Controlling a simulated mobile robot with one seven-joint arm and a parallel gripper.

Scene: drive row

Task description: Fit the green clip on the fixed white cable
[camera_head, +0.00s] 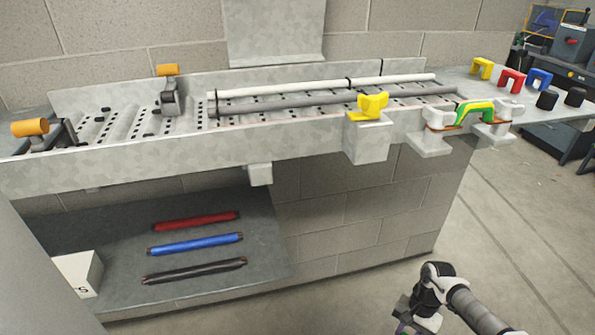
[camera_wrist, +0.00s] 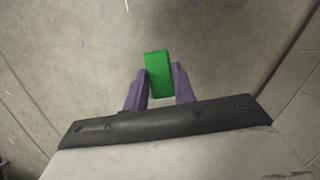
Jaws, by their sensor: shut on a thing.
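My gripper (camera_wrist: 160,88) is shut on a green clip (camera_wrist: 158,72), which shows end-on as a green block between the two purple fingers in the wrist view. In the head view my gripper (camera_head: 405,328) is low at the bottom edge, over the floor, well below and apart from the tray; the clip is barely visible there. A long white cable (camera_head: 310,88) lies along the back of the perforated metal tray (camera_head: 290,141), held by a dark band. A grey cable (camera_head: 330,101) runs just in front of it.
A yellow clip (camera_head: 373,103) sits on a front bracket. A green-yellow bridge (camera_head: 475,109) spans two white supports. Yellow (camera_head: 482,67), red (camera_head: 512,80) and blue (camera_head: 539,78) clips stand on the right table. Coloured rods (camera_head: 195,243) lie on the lower shelf.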

